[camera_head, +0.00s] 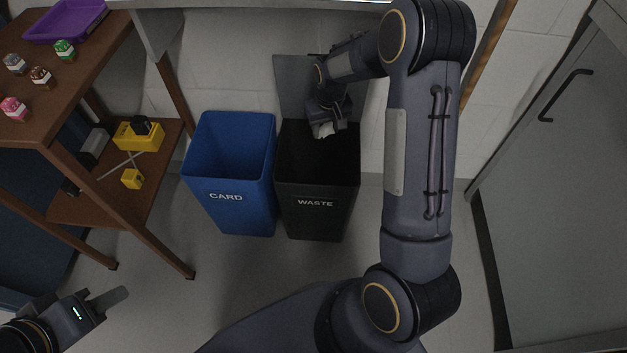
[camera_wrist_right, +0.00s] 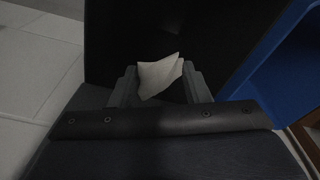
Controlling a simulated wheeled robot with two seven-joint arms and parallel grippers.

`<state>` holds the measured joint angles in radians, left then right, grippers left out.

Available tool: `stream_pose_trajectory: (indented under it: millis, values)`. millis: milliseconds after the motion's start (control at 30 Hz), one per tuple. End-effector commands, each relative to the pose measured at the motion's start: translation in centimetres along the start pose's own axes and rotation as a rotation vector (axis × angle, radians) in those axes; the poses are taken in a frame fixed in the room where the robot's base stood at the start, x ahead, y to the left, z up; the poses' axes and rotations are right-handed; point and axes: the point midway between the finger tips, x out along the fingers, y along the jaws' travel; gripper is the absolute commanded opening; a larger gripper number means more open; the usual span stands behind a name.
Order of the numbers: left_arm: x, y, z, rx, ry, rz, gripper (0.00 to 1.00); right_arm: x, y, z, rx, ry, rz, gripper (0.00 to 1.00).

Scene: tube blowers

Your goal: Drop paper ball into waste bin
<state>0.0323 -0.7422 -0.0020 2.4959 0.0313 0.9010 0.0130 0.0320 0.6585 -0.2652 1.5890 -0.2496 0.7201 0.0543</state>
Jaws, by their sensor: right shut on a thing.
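The black waste bin (camera_head: 318,205), labelled WASTE, stands on the floor against the wall. My right gripper (camera_head: 324,130) is over the bin's opening, pointing down. It is shut on the whitish crumpled paper ball (camera_head: 323,129). In the right wrist view, the paper ball (camera_wrist_right: 160,75) sits between the two fingers of the gripper (camera_wrist_right: 160,84), with the dark bin interior behind it. My left gripper (camera_head: 108,298) is at the lower left, far from the bin; a finger shows, but its opening is unclear.
A blue bin (camera_head: 229,190) labelled CARD stands directly left of the waste bin. A brown shelf table (camera_head: 85,90) at the left holds small jars, a purple tray (camera_head: 68,18) and yellow items. A grey door (camera_head: 560,150) is at the right. Floor before the bins is clear.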

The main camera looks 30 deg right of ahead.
Motion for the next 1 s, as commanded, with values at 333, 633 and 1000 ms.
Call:
stream_pose_trajectory:
  millis: [333,633,1000]
  values:
    - [2.9,-1.3,1.5,0.000,0.000,0.000,0.36,4.1,0.0,0.5,0.000,-0.002,0.000,0.22]
    - [4.0,-1.8,2.1,0.000,0.000,0.000,0.36,5.8,0.0,0.7,0.000,-0.001,0.000,0.22]
    - [3.9,-1.8,2.0,0.000,0.000,0.000,0.36,5.7,0.0,0.7,0.000,-0.001,0.000,0.65]
